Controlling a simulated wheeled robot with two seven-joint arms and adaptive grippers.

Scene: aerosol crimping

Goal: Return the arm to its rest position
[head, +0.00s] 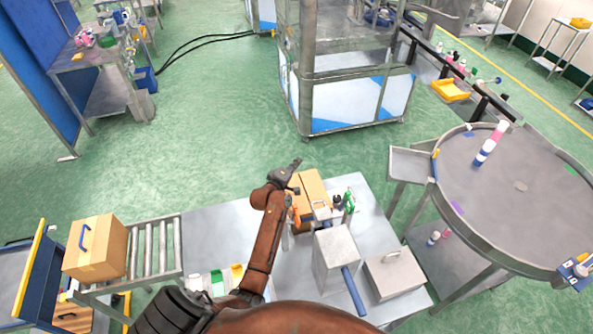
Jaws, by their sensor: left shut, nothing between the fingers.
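My left arm reaches up over the grey table (380,222) in the lower middle of the head view. My left gripper (296,165) is shut and empty, near the table's far edge and just beyond an open cardboard box (313,187). The forearm passes left of the box and hides part of the table. My right gripper is not in view.
Close to the arm stand a grey metal box (335,258), a lidded case (395,273) and small bottles (349,201). A roller conveyor (155,250) with a carton (95,247) is at left. A round table (500,190) is at right. Open green floor lies beyond.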

